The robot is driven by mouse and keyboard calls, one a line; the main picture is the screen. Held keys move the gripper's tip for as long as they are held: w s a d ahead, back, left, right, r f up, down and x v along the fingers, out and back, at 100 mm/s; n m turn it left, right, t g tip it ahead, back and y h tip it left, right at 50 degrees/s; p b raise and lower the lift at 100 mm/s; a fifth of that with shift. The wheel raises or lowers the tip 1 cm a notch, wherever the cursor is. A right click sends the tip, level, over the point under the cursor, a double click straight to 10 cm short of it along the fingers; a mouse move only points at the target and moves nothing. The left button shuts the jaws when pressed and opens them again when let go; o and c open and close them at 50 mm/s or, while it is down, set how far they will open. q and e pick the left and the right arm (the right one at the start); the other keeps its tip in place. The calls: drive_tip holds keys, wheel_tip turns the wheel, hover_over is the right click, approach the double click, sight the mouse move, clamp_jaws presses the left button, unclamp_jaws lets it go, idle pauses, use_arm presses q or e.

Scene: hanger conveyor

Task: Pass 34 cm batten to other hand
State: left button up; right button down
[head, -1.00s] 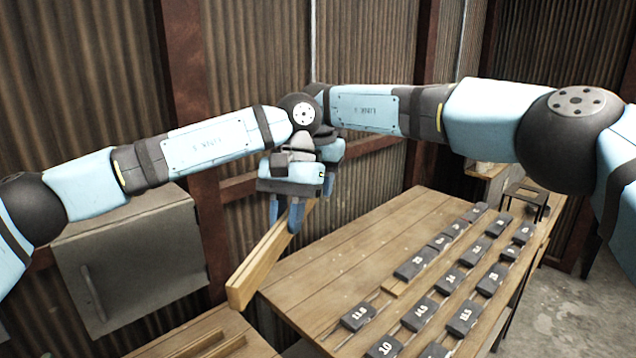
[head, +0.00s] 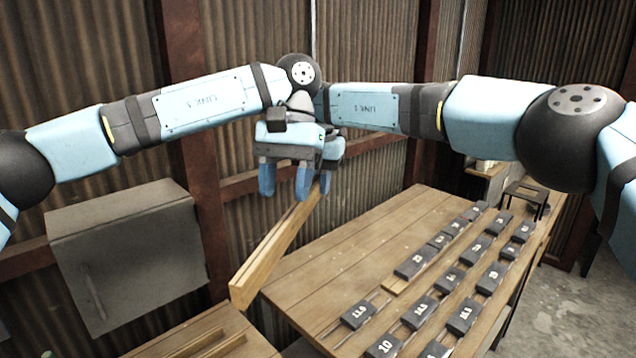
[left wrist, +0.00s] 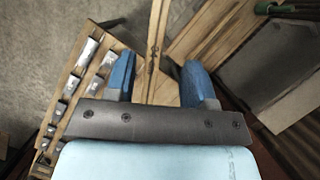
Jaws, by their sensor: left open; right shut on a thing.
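The batten (head: 268,252) is a long light wooden bar. It slants from the grippers down toward the lower left in the head view, clear of the bench top. My left gripper (head: 284,194) is open, its two blue fingers pointing down above the batten's upper end. In the left wrist view the batten (left wrist: 155,55) runs between the open left fingers (left wrist: 158,75) in the picture. My right gripper (head: 325,180) is mostly hidden behind the left one and is shut on the batten's upper end.
A wooden bench (head: 350,245) carries several rows of dark numbered blocks (head: 415,264). A grey cabinet (head: 125,255) is on the wall at left. A second wooden surface (head: 205,335) lies at the lower left. The bench's back left part is clear.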

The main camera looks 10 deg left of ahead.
sight(287, 214)
use_arm(q)
wheel_tip(287, 214, up, 4)
drive_tip(key=shift+f, duration=0.1)
drive_tip(key=shift+r, duration=0.2)
drive_tip(key=shift+w+h, duration=0.25)
drive_tip(key=shift+h, duration=0.15)
drive_tip(key=w+a+f+n+t+h, duration=0.35)
drive_tip(key=w+a+n+h, duration=0.55)
drive_tip(key=w+h, duration=0.35)
drive_tip(key=s+d+f+n+t+h, duration=0.3)
drive_tip(key=f+n+t+h, duration=0.15)
drive_tip(key=f+n, duration=0.65)
drive_tip(key=s+d+f+n+t+h, duration=0.25)
drive_tip(key=f+n+t+h, duration=0.2)
drive_tip(key=f+n, duration=0.7)
drive_tip(key=s+a+f+n+t+y, duration=0.2)
drive_tip(key=s+f+n+t+y, duration=0.3)
drive_tip(key=s+f+n+y, duration=0.65)
drive_tip(key=s+a+f+n+t+y, duration=0.3)
drive_tip(key=f+n, duration=0.5)
drive_tip(key=n, duration=0.9)
drive_tip(key=s+f+n+g+y, duration=0.1)
drive_tip(key=s+f+n+g, duration=0.1)
drive_tip(key=s+f+n, duration=0.3)
drive_tip(key=s+a+f+n+g+y, duration=0.1)
drive_tip(key=s+f+n, duration=0.5)
drive_tip(key=s, duration=0.8)
drive_tip(key=shift+s+f+g+y, duration=0.15)
drive_tip(key=shift+f+g+y, duration=0.6)
drive_tip(key=shift+g, duration=0.3)
